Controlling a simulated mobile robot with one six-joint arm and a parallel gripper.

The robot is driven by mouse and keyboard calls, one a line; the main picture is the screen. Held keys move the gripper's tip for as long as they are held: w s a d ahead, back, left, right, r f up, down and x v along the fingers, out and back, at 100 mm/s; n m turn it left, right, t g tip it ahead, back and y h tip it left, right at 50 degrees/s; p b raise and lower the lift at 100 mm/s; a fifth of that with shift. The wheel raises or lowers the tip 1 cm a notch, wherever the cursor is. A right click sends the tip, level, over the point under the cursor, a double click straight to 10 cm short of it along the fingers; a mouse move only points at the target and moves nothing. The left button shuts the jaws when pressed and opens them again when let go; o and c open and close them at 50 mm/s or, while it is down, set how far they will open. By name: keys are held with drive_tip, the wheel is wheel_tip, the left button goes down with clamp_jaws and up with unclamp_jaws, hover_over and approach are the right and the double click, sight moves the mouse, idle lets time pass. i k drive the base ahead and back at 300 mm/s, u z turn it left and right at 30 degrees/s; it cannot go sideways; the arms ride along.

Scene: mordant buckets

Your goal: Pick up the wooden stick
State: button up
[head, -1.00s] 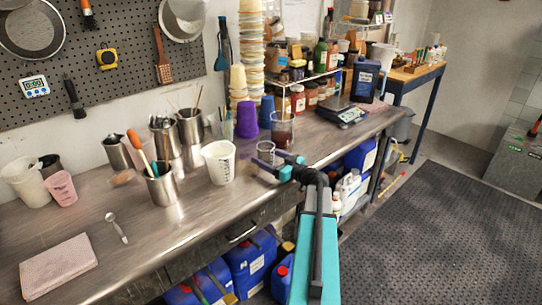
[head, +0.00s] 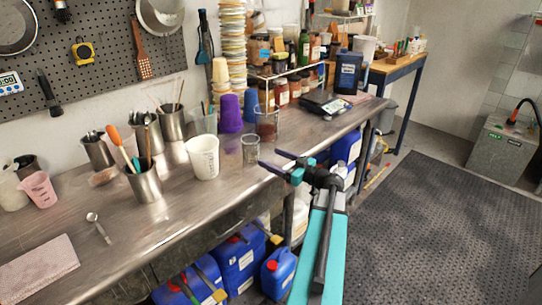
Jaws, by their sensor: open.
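Thin wooden sticks (head: 181,91) stand upright in a steel cup (head: 172,123) at the back of the steel bench. A brown stick-like handle (head: 149,146) also stands in the front steel cup (head: 145,186), beside an orange-handled tool (head: 114,136). I cannot tell which of these is the wooden stick. My gripper (head: 271,159) is open and empty at the bench's front edge, to the right of the cups. It is just right of a small clear glass beaker (head: 250,151).
A white measuring beaker (head: 203,160) stands between the front steel cup and my gripper. Purple cups (head: 231,113) and a brown-filled beaker (head: 267,124) stand behind. The bench (head: 100,265) is clear near a spoon (head: 97,226) and folded cloth (head: 38,270). Blue jugs (head: 238,260) sit below.

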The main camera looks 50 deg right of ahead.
sight(147, 130)
drive_tip(key=u, duration=0.05)
drive_tip(key=k, duration=1)
drive_tip(key=z, duration=0.05)
